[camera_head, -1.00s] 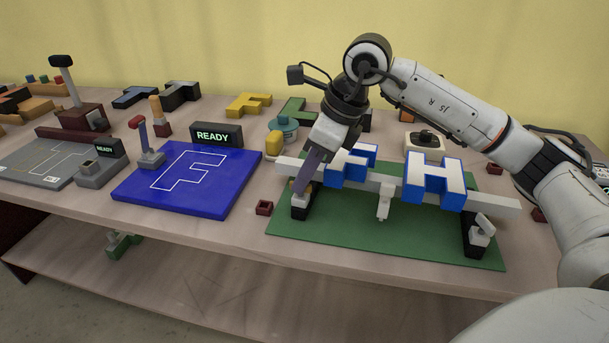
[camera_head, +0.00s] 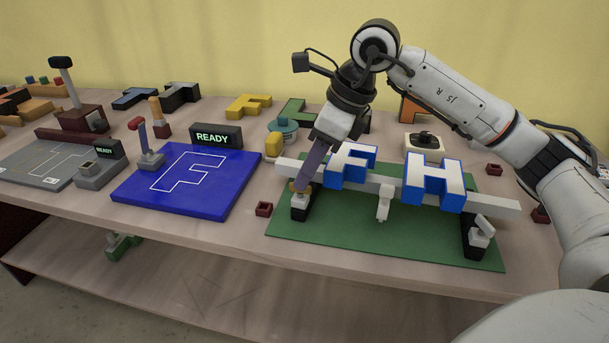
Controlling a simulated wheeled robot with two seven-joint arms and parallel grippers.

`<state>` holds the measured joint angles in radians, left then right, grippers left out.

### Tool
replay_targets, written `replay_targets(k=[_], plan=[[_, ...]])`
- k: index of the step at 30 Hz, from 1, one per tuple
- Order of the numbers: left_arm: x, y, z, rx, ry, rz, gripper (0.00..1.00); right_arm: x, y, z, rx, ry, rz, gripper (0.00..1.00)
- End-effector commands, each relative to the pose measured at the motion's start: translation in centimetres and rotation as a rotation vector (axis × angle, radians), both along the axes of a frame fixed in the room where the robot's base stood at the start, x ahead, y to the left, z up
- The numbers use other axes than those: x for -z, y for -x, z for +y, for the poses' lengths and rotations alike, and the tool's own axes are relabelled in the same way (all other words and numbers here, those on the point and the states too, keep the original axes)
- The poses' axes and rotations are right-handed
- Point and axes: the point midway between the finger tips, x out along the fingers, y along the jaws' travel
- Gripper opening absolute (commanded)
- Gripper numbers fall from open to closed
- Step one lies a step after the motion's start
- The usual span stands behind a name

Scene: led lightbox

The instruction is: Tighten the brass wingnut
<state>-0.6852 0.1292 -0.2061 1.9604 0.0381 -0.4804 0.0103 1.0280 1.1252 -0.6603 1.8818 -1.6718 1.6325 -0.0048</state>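The brass wingnut (camera_head: 293,187) shows as a small yellowish piece on top of the left clamp post (camera_head: 299,205), at the left end of the white bar (camera_head: 385,186). My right gripper (camera_head: 303,186) reaches down from above, its purple-grey fingers at the wingnut and partly hiding it. The fingers overlap in this view, so I cannot tell whether they are open or shut on it. Blue-and-white letters F (camera_head: 350,168) and H (camera_head: 435,183) stand along the bar. My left gripper is not in view.
The bar fixture rests on a green mat (camera_head: 360,240). A blue plate (camera_head: 185,185) with an F outline and a READY display (camera_head: 216,136) are left of it. A small dark red block (camera_head: 264,209) sits between. More letters and fixtures fill the back.

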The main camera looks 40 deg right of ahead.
Motion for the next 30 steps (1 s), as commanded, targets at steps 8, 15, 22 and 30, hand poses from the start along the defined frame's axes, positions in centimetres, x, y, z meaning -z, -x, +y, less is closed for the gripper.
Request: replay_targets(k=[8,15,22,30], plan=[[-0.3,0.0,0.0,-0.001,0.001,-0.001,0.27,-5.3,1.7,-1.3,0.001,0.001,-0.003,0.26],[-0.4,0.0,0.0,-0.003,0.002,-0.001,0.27,-7.3,2.5,-1.8,0.0,0.001,0.0,0.26],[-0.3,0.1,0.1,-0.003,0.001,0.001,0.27,-7.4,2.5,-1.8,0.0,0.001,0.001,0.26],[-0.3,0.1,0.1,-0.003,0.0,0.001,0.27,-7.4,2.5,-1.8,0.0,0.001,0.001,0.26]])
